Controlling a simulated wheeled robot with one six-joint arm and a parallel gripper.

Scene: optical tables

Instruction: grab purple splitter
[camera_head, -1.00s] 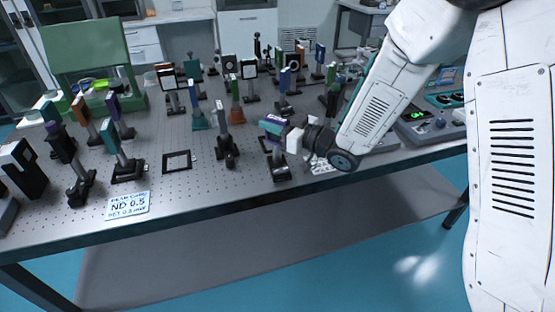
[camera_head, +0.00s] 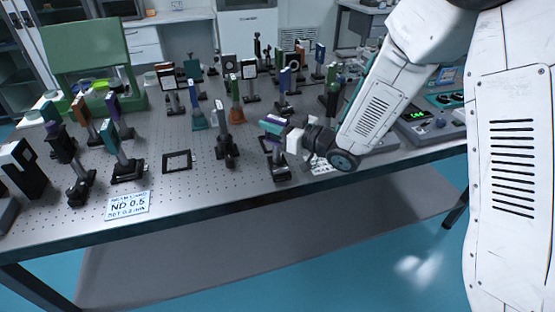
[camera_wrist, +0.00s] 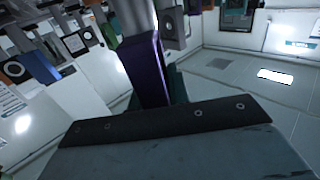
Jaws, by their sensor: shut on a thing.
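The purple splitter (camera_head: 273,145) is a small dark purple block on a dark post near the front edge of the optical table, right of centre. In the wrist view it is a purple block (camera_wrist: 145,68) just beyond the dark bar of my gripper. My gripper (camera_head: 276,135) reaches in from the right and is shut on the splitter at the top of its post. The fingertips are mostly hidden. The post appears upright with its base on the table (camera_head: 225,190).
Several optics on posts crowd the table behind and to the left. A dark post mount (camera_head: 226,147) stands close on the left. A flat black frame (camera_head: 177,161) and an ND 0.5 card (camera_head: 128,204) lie farther left. Instruments (camera_head: 425,125) sit on the right.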

